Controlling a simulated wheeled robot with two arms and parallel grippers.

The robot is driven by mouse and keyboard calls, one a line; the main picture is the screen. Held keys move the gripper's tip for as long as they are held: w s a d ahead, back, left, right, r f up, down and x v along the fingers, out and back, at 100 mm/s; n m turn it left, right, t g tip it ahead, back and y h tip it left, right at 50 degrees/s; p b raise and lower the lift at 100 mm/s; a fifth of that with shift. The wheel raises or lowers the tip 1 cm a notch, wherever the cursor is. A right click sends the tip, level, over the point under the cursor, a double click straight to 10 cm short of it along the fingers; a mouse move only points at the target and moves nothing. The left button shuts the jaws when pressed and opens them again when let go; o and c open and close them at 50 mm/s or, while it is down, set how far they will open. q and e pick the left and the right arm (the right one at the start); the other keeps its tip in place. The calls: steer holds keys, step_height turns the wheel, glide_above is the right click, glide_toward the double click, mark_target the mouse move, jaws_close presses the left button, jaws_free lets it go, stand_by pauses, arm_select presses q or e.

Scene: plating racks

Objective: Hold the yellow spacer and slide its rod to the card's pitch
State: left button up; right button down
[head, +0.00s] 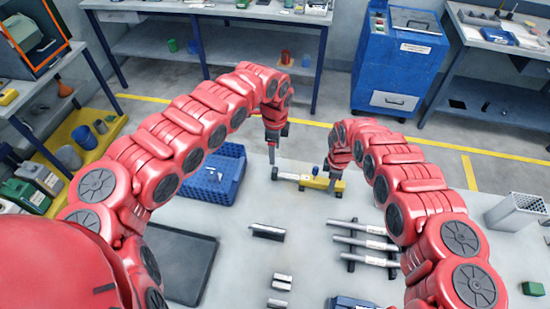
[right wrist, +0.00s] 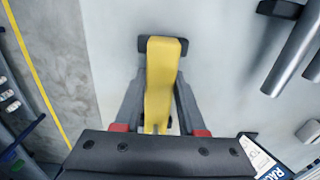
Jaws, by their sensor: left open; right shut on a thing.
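The yellow spacer (head: 322,184) lies near the far edge of the pale table, with a grey rod (head: 290,177) reaching left from it to a dark end piece. My right gripper (head: 327,168) is shut on the yellow spacer; in the right wrist view the spacer (right wrist: 160,75) sits between its two fingers. My left gripper (head: 271,155) is open and points down just above the rod's left end; I cannot tell whether it touches.
A blue crate (head: 213,174) stands left of the spacer. A rack of grey bars (head: 362,242) lies to the right and nearer. Short grey pieces (head: 267,231) lie mid-table. A dark tray (head: 180,262) is at the near left. A perforated light-grey bin (head: 515,211) stands far right.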

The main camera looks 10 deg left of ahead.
stand_by(0.4)
steer(key=shift+c, duration=2)
jaws_free()
